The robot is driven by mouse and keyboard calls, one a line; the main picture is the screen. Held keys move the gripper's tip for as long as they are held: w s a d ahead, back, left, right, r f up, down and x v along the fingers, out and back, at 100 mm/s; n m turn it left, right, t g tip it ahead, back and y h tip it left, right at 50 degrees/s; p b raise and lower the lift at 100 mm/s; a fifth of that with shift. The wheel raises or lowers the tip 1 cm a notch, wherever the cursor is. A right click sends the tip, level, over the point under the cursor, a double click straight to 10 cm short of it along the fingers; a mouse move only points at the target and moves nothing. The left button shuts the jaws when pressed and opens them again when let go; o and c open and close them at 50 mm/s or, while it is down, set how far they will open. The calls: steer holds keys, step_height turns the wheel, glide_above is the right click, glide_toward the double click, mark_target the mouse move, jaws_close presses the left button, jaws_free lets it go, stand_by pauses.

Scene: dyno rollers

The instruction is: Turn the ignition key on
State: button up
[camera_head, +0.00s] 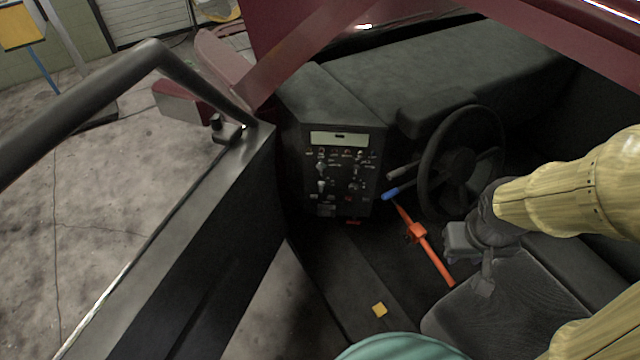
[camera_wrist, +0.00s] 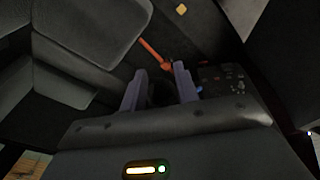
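The dark control panel (camera_head: 338,175) stands left of the steering wheel in the head view, with several small switches and knobs on its face. I cannot tell which of these small parts is the ignition key. The panel also shows in the wrist view (camera_wrist: 222,78), right of the fingers, dim and small. My gripper (camera_head: 468,256) is above the seat, to the right of the panel and well apart from it. In the wrist view its two grey fingers (camera_wrist: 158,72) are spread apart with nothing seen held between them.
The steering wheel (camera_head: 459,160) stands between the panel and my arm. An orange lever bar (camera_head: 428,255) and a blue-tipped stalk (camera_head: 391,194) are between panel and seat (camera_head: 515,300). The open door (camera_head: 190,250) is at left. A yellow block (camera_head: 379,310) lies low in front.

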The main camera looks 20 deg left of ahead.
mark_target(321, 175)
steer(key=w+a+f+n+t+h+b, duration=0.1)
steer(key=w+f+n+h+b, duration=0.3)
steer(key=f+n+b, duration=0.85)
steer(key=w+a+f+n+t+h+b, duration=0.1)
steer(key=w+a+f+n+t+b, duration=0.4)
steer(key=w+a+f+n+b, duration=0.45)
steer(key=s+a+f+n+t+y+b, duration=0.2)
steer(key=a+n+t+y+b, duration=0.7)
steer(key=a, duration=1.4)
steer(key=n+y+b, duration=0.1)
steer(key=n+b, duration=0.4)
steer(key=b, duration=0.2)
steer(key=shift+a+b, duration=0.25)
steer(key=shift+b, duration=0.05)
steer(key=b+x, duration=0.2)
steer(key=x, duration=1.5)
steer(key=shift+w+r, duration=0.15)
steer(key=shift+r, duration=0.05)
steer(key=shift+c, duration=0.2)
